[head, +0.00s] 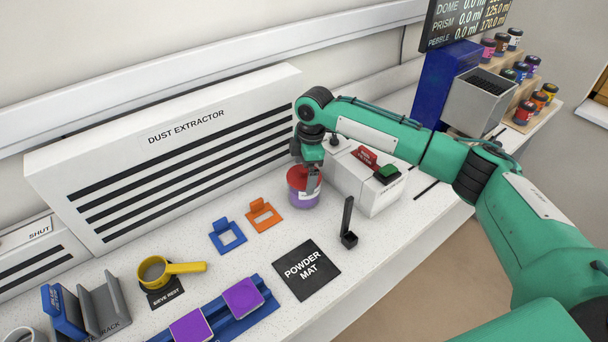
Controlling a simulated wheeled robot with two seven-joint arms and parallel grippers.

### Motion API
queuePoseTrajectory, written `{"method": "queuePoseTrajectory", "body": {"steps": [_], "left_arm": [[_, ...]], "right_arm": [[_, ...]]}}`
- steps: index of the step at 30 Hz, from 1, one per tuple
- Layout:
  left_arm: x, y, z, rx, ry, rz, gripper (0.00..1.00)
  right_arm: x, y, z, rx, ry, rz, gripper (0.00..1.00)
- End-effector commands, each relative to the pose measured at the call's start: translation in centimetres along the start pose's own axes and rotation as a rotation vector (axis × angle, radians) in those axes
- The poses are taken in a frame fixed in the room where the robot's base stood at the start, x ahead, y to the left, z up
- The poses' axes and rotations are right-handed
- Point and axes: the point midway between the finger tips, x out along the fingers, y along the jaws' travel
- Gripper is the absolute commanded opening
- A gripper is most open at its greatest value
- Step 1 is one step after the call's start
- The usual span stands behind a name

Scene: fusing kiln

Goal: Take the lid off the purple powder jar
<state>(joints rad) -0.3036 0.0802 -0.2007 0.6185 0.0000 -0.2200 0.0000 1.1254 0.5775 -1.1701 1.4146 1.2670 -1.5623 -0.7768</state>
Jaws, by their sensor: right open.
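A purple jar (304,199) with a red lid (298,178) stands on the white counter, in front of the dust extractor's right end. My right gripper (311,181) points down at the jar from above, with a finger in front of the lid and upper side. It is open. It hides part of the lid, and I cannot tell whether the fingers touch it. The lid appears to sit on the jar. My left gripper is not in view.
A white box (375,199) with red and green parts stands right of the jar. The dust extractor (180,150) is behind left. Blue (228,240) and orange (263,215) stands, a black powder mat (306,270) and a black upright holder (348,238) are nearby.

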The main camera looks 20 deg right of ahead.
Motion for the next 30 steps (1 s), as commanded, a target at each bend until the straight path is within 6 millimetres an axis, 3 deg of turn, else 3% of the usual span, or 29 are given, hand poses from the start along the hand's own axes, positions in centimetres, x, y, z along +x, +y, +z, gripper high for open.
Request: {"method": "queuePoseTrajectory", "body": {"steps": [2,7,22,26,30], "left_arm": [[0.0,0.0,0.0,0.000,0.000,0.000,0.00],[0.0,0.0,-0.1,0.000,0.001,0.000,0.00],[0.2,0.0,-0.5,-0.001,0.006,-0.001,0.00],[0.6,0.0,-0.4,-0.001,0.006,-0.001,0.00],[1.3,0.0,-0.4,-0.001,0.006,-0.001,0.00]], "right_arm": [[0.0,0.0,0.0,0.000,0.000,0.000,0.98],[0.0,0.0,0.0,0.000,0.000,0.000,0.65],[-0.7,0.1,-0.1,-0.001,0.000,0.001,0.64],[-2.0,0.1,-0.3,-0.002,0.001,0.002,0.64],[-4.8,0.1,-0.6,-0.001,0.001,0.005,0.63]]}}
